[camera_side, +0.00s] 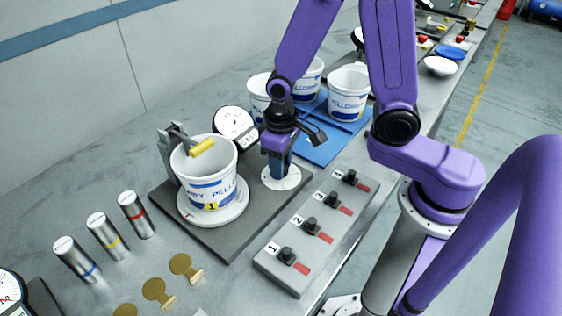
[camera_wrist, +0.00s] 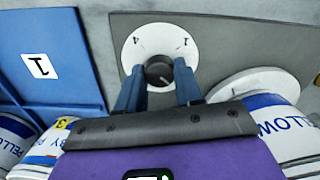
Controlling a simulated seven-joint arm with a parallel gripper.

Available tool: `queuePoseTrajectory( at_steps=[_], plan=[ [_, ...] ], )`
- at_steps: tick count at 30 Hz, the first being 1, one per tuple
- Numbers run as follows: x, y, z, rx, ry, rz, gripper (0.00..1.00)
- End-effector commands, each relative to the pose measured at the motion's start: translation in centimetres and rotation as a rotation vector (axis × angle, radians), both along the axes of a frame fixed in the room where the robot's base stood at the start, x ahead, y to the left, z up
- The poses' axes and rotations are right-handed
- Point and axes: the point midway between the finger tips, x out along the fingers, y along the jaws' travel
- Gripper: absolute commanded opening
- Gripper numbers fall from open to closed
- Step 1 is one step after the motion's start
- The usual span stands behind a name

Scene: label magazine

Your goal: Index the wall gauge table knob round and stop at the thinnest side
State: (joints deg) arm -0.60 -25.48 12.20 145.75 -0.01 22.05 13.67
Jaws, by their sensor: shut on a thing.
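My gripper (camera_side: 276,172) points down over the knob's white dial (camera_side: 288,181). In the wrist view my gripper (camera_wrist: 159,88) has its two blue fingers on either side of the dark knob (camera_wrist: 158,70), shut on it. The white dial (camera_wrist: 135,50) shows the numerals 4 and 1 on its far edge. A white tub (camera_side: 210,165) with blue lettering and a yellow 1 label stands on the round turntable (camera_side: 236,217). A gauge (camera_side: 234,122) with a red needle stands behind it; its reading is too small to tell. A yellow-tipped arm (camera_side: 202,147) reaches over the tub's rim.
A grey block (camera_side: 270,262) with several numbered black knobs and red tabs lies in front. Several metal cylinders (camera_side: 105,236) and brass discs (camera_side: 180,264) stand or lie at left. More tubs (camera_side: 347,93) stand on a blue board (camera_side: 322,150) behind my gripper.

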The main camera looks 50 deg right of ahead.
Motion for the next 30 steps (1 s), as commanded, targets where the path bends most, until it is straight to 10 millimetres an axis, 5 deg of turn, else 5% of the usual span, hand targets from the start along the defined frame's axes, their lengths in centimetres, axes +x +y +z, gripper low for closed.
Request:
queuePoseTrajectory(
  at_steps=[16,17,18,30],
  plan=[
    [-0.03,-0.02,0.05,0.000,0.001,-0.023,0.05],
    [-0.03,-0.02,0.05,0.000,0.001,-0.023,0.45],
    [-0.02,-0.01,0.04,0.000,0.001,-0.023,0.58],
    [0.04,0.03,0.31,0.001,-0.002,-0.022,0.61]
  ],
)
